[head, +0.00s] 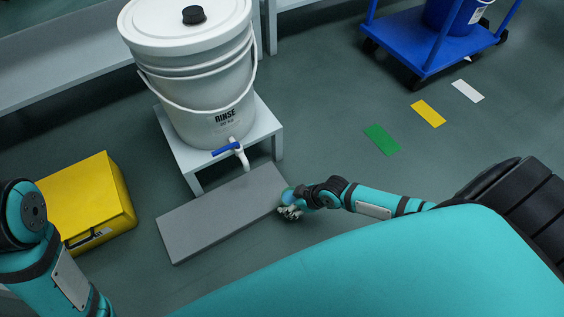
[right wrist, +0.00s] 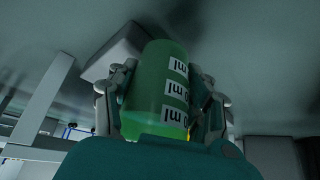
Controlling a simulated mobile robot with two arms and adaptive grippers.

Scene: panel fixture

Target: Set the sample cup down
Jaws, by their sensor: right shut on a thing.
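The sample cup (right wrist: 155,90) fills the middle of the right wrist view. It looks green and translucent, with white "ml" labels along its side. My right gripper (right wrist: 165,98) is shut on it, with fingers on both sides. In the head view my right gripper (head: 290,211) is at the right end of a flat grey slab (head: 215,217). A small blue part of the cup (head: 288,196) shows there; the rest is hidden by the hand. I cannot tell whether the cup touches anything below. My left arm shows at the left, but its gripper is out of view.
A white "RINSE" bucket (head: 190,85) with a blue-handled tap (head: 228,148) stands on a white stand (head: 267,125) behind the slab. A yellow case (head: 95,200) is at left. A blue cart (head: 425,50) and green, yellow and white floor markers lie right. Floor between is clear.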

